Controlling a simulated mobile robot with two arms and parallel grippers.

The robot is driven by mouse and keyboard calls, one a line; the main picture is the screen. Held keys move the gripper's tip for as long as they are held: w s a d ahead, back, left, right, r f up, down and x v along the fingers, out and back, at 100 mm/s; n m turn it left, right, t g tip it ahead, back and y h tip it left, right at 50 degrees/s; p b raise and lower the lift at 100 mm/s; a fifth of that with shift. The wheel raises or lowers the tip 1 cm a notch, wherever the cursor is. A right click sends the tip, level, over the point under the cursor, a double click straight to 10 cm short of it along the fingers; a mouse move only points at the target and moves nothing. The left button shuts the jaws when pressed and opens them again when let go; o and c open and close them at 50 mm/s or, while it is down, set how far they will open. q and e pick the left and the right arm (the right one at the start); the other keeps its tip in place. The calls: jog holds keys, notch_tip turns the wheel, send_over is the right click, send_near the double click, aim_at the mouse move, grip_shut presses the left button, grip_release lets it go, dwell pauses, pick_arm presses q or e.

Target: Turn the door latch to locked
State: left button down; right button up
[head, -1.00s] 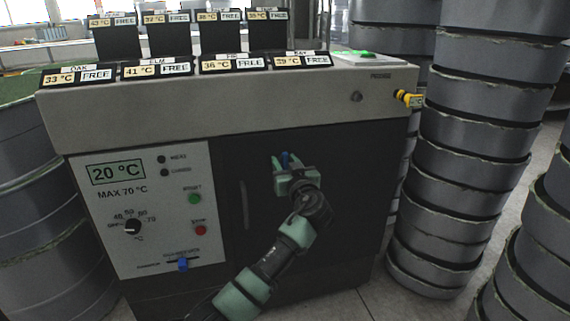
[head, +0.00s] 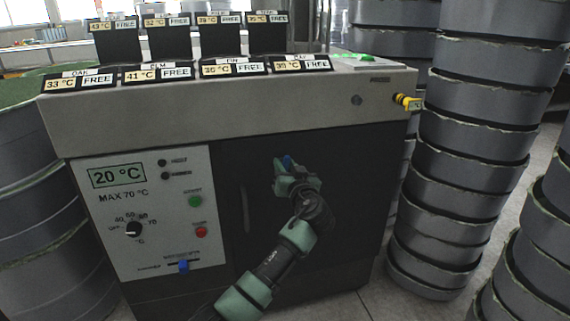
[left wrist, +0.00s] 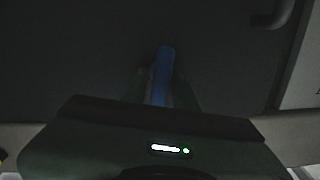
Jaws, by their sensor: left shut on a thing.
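The door latch (head: 288,160) is a small blue handle on the dark door (head: 345,200) of the grey oven-like cabinet. In the head view most of it is hidden by my left gripper (head: 284,167), and its visible tip leans a little to the left. My left gripper is shut on the latch, close against the door. In the left wrist view the blue latch (left wrist: 163,75) stands upright in the picture between the dim fingers (left wrist: 158,92). No lock marking is readable around it. My right gripper is not in view.
A control panel (head: 150,215) with a dial, buttons and a blue slider (head: 183,266) is left of the door. A door handle (head: 244,207) stands between panel and latch. Stacked grey moulds (head: 470,150) rise close on the right. Temperature signs (head: 160,72) line the cabinet top.

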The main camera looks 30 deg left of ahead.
pick_arm(q)
jog(key=m+p, duration=0.1)
jog(key=m, duration=0.2)
jog(key=shift+d+m+p, duration=0.1)
jog(key=shift+m+p, duration=0.2)
jog(key=shift+p, duration=0.1)
jog(key=m+p, duration=0.3)
jog(key=m, duration=0.2)
jog(key=shift+w+d+m, duration=0.1)
jog(key=shift+w+m, duration=0.05)
jog(key=shift+m, duration=0.15)
jog(key=m+p, duration=0.1)
jog(key=m, duration=0.1)
jog(key=m+p, duration=0.2)
jog(key=m, duration=0.1)
jog(key=shift+f+m+p, duration=0.3)
jog(key=shift+p, duration=0.05)
jog(key=shift+f+m, duration=0.1)
jog(key=shift+m, duration=0.4)
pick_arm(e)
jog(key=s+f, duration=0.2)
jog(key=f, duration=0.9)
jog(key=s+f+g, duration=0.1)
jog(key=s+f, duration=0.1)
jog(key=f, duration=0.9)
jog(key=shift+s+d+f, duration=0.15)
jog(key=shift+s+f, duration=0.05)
pick_arm(q)
jog(key=c, duration=1.4)
grip_release()
